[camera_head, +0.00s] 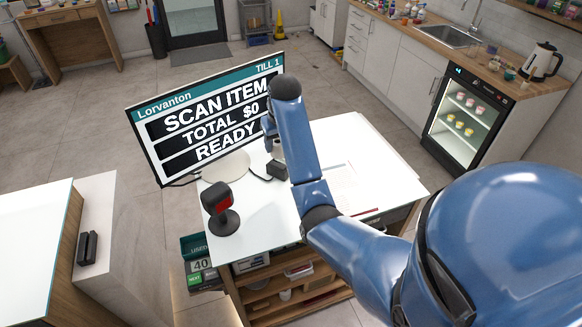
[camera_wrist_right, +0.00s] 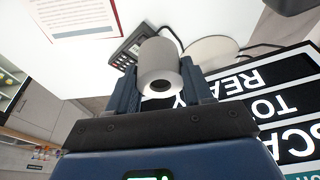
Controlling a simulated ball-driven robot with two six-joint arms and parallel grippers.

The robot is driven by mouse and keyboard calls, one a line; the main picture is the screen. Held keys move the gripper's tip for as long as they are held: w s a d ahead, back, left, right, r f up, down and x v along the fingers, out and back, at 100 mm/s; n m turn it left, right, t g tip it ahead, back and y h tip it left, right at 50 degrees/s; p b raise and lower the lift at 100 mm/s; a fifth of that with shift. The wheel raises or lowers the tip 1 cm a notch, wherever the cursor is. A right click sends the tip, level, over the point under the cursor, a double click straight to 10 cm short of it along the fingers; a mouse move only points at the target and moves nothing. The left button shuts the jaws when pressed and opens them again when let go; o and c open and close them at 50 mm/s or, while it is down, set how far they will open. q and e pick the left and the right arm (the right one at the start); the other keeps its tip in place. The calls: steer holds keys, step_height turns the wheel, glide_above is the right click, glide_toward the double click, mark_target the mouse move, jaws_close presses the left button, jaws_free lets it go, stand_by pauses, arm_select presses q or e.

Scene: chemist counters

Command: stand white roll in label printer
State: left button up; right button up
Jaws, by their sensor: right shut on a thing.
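The white roll (camera_wrist_right: 158,62) is in the right wrist view, between the two fingers of my right gripper (camera_wrist_right: 160,78). The gripper is shut on it. The dark hole in the roll's end faces the wrist camera. In the head view my right gripper (camera_head: 271,138) is over the white counter, in front of the screen, and is partly hidden by my own arm. A small dark device with keys (camera_wrist_right: 126,50) lies beside the roll in the wrist view. I cannot tell whether it is the label printer. My left gripper is not in view.
The till screen (camera_head: 205,120) stands close behind my right gripper. A black and red scanner (camera_head: 220,208) stands at the counter's left front. A printed sheet (camera_head: 343,188) lies on the white counter (camera_head: 375,165), whose right part is mostly clear.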

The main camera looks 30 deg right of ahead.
steer(key=shift+b+x, duration=0.8)
steer(key=shift+x, duration=0.25)
steer(key=f, duration=1.3)
steer(key=shift+s+f+b, duration=0.1)
steer(key=shift+s+b, duration=0.25)
steer(key=shift+b, duration=0.05)
steer(key=x, duration=0.3)
steer(key=shift+s+a+f+p, duration=0.15)
steer(key=shift+s+f+p, duration=0.15)
steer(key=shift+f+p, duration=0.1)
steer(key=shift+f, duration=0.4)
